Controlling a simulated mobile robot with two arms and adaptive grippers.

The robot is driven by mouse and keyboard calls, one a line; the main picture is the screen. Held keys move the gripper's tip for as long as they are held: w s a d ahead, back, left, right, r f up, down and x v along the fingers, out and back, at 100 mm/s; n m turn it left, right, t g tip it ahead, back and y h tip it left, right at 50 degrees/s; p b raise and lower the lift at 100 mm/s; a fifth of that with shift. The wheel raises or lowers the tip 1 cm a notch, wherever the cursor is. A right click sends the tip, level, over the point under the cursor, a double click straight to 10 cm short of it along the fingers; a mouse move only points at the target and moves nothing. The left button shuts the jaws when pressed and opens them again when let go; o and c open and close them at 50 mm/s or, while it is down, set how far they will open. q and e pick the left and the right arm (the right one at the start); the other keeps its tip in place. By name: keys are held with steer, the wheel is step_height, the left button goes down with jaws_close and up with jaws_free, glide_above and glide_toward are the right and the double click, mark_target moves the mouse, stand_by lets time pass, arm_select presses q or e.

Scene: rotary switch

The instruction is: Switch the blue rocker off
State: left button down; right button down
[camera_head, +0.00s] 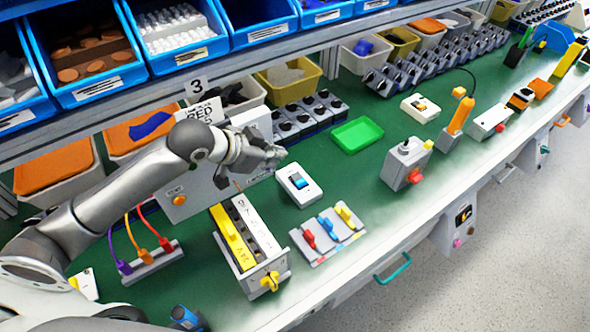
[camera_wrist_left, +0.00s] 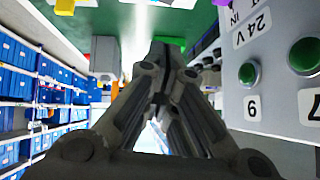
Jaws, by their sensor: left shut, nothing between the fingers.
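The blue rocker (camera_head: 299,182) sits in a white switch box (camera_head: 308,196) on the green bench top, near the middle of the head view. My left gripper (camera_head: 281,154) is above and slightly left of the box in the picture, apart from the rocker. Its fingers are shut with nothing between them; the wrist view also shows the closed fingers (camera_wrist_left: 159,55). I cannot make out the rocker in the wrist view, and its tilt is too small to tell. My right gripper is not in view.
A grey panel box (camera_head: 182,198) stands close behind the left gripper. A green tray (camera_head: 357,133) is right of it. Red, blue and yellow levers (camera_head: 328,230) and a yellow-handled unit (camera_head: 250,245) stand in front. Blue bins (camera_head: 88,50) line the shelf above.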

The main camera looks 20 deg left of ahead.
arm_select(q)
glide_above(294, 179)
steer(key=f, duration=0.4)
steer(key=f+p, duration=0.1)
steer(key=f, duration=0.1)
steer(key=shift+s+d+f, duration=0.1)
steer(key=shift+s+d, duration=0.15)
steer(key=shift+s, duration=0.05)
steer(key=f, duration=0.3)
steer(key=shift+w+a+f, duration=0.1)
steer(key=shift+w+f, duration=0.2)
steer(key=shift+f, duration=0.55)
steer(key=shift+w+a+f+p, duration=0.1)
steer(key=shift+a+f+p, duration=0.1)
steer(key=shift+f+p, duration=0.1)
